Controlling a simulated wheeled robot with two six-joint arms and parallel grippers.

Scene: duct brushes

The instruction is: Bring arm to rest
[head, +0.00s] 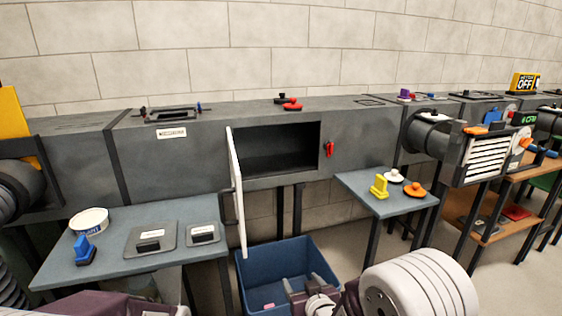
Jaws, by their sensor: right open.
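My right arm comes in from the lower right, and my right gripper (311,287) is over the blue bin (252,273) on the floor. Its jaws are open, with nothing seen between them. My left gripper does not show. A mauve part at the bottom left edge is likely mine. The grey duct (220,120) runs along the wall. Its square opening (277,148) is dark inside, and the white door (237,190) stands swung open toward me. A yellow-handled brush (379,187), a white one (394,176) and an orange one (414,189) stand on the small right table.
The left table (190,212) holds a white round tub (89,221), a blue-handled tool (84,250) and two grey plates with handles (150,240). The small right table (362,181) stands beyond the bin. A louvred unit (487,158) juts out at right.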

